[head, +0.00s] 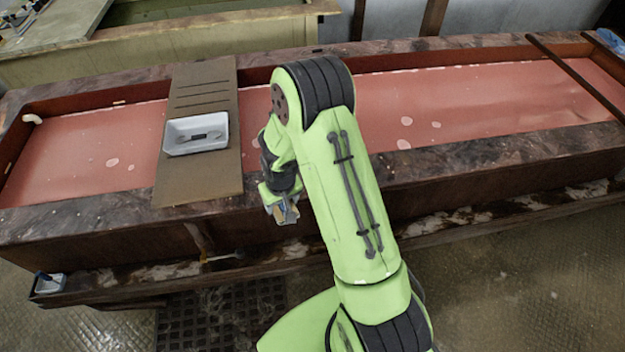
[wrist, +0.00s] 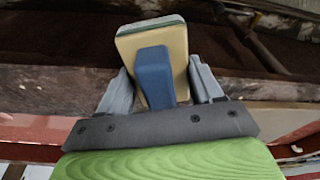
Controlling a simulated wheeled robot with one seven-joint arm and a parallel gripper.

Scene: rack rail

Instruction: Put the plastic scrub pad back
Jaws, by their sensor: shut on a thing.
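My gripper (head: 287,212) hangs in front of the near side of the long trough. In the wrist view my gripper (wrist: 160,88) is shut on the blue handle of a tan scrub pad (wrist: 162,38) with a grey-green edge layer. The pad is tilted between the grey fingers and clear of any surface. In the head view only a small part of it shows at the fingertips. A white tray (head: 178,148) with a small dark piece in it sits on a brown board (head: 205,182) laid across the trough, to the left of my gripper.
The trough (head: 455,100) has a red floor. A dark bar (head: 575,72) crosses its right end.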

